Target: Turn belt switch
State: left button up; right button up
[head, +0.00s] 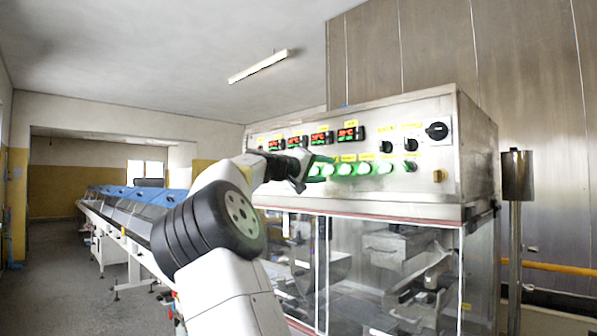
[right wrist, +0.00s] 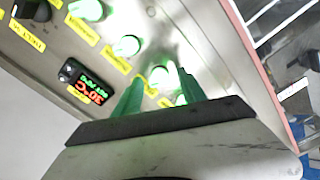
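The control panel (head: 352,142) of a steel machine carries a row of round switches lit green-white (head: 363,168). Several black knobs (head: 386,147) sit at its right. The yellow labels are too small to read, so I cannot tell which is the belt switch. My right gripper (head: 322,166) is at the left part of the lit row. In the right wrist view its green fingers (right wrist: 157,76) are apart, and a lit switch (right wrist: 160,77) shows between them. Whether they touch it is unclear. My left gripper is out of view.
Red digital displays (head: 350,134) sit above the switches. A large black rotary switch (head: 437,130) is at the panel's upper right. Clear enclosure panels (head: 390,262) lie below. A long conveyor (head: 130,215) runs back at the left, and a metal post (head: 516,200) stands right.

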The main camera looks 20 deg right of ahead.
grip_shut()
jog(key=shift+n, duration=0.3)
jog(key=n, duration=0.5)
jog(key=shift+n, duration=0.3)
jog(key=n, duration=0.5)
jog(key=shift+n, duration=0.3)
jog(key=shift+o, duration=0.4)
grip_release()
